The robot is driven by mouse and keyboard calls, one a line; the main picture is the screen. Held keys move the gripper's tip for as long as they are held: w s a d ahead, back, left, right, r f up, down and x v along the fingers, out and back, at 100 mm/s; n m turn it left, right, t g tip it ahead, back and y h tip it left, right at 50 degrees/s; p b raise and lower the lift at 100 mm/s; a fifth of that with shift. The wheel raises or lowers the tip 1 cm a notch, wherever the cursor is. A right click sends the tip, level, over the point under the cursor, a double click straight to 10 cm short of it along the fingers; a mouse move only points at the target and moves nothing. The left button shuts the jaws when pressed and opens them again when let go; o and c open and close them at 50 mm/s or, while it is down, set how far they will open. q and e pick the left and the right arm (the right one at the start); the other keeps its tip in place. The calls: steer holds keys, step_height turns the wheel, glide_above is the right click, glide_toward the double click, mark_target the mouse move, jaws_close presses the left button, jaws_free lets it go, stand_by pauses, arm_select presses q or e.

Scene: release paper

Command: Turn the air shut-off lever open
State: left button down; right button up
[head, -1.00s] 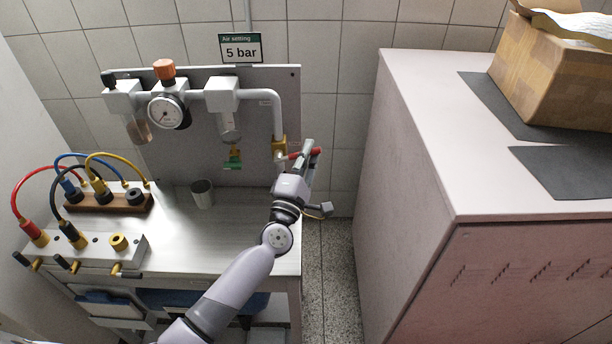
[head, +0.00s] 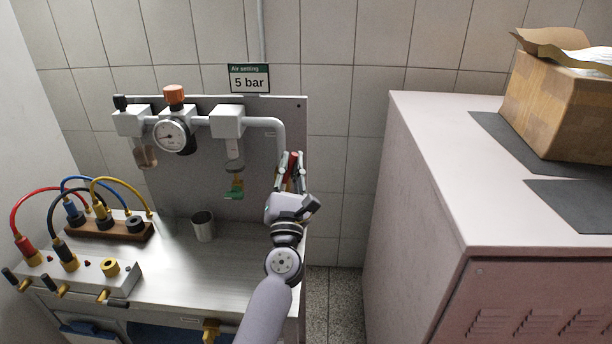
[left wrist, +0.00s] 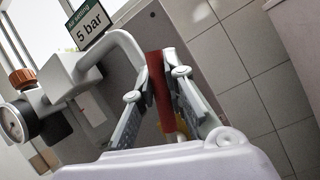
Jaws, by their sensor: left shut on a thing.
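The red shut-off lever (head: 293,163) is at the lower end of the grey air pipe (head: 279,130), at the right edge of the panel. It stands roughly upright, about in line with the pipe. My left gripper (head: 289,172) is shut on the lever, with a finger on each side of it. In the left wrist view the red lever (left wrist: 158,92) stands between the two fingers of my left gripper (left wrist: 157,86). The valve body is mostly hidden behind the gripper. My right gripper is not in view.
A gauge (head: 171,135), an orange knob (head: 174,95) and a green-handled drain (head: 234,191) are left of the lever. A metal cup (head: 203,226) stands on the bench (head: 180,262). A pink cabinet (head: 425,150) stands to the right, with a floor gap between.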

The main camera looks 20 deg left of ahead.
arm_select(q)
steer(key=shift+s+a+n+g+y, duration=0.1)
steer(key=shift+a+n+g+y, duration=0.25)
steer(key=shift+n, duration=0.65)
steer(key=shift+s+a+n+y, duration=0.1)
steer(key=shift+a+n+y, duration=0.15)
steer(key=shift+n+y, duration=0.3)
steer(key=shift+a+r+n+g, duration=0.1)
steer(key=shift+a+n+g, duration=0.15)
steer(key=shift+n, duration=0.2)
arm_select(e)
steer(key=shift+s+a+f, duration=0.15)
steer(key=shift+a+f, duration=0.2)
arm_select(q)
steer(key=c, duration=1.6)
jaws_free()
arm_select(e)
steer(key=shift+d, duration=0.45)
